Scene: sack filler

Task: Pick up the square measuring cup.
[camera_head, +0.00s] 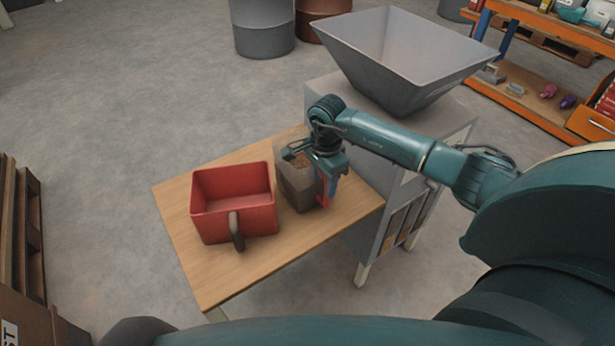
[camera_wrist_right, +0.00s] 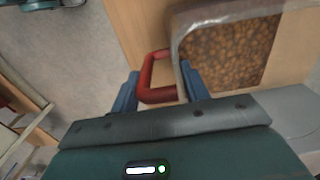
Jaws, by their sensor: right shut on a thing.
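A clear, square-sided measuring cup (camera_head: 297,187) with a red handle stands at the right part of the wooden table, partly filled with brown granules. My right gripper (camera_head: 326,180) reaches down at the cup's right side. In the right wrist view, the blue fingers of the right gripper (camera_wrist_right: 160,88) are on either side of the red handle (camera_wrist_right: 150,72), shut on it. The granules (camera_wrist_right: 225,50) show inside the cup there. Whether the cup's base touches the table is hard to tell. My left gripper is in neither view.
A red rectangular scoop bin (camera_head: 235,200) with a dark handle stands left of the cup on the wooden table (camera_head: 215,280). A grey machine with a wide hopper (camera_head: 405,55) stands right behind the table. Drums and an orange shelf (camera_head: 530,100) stand farther back.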

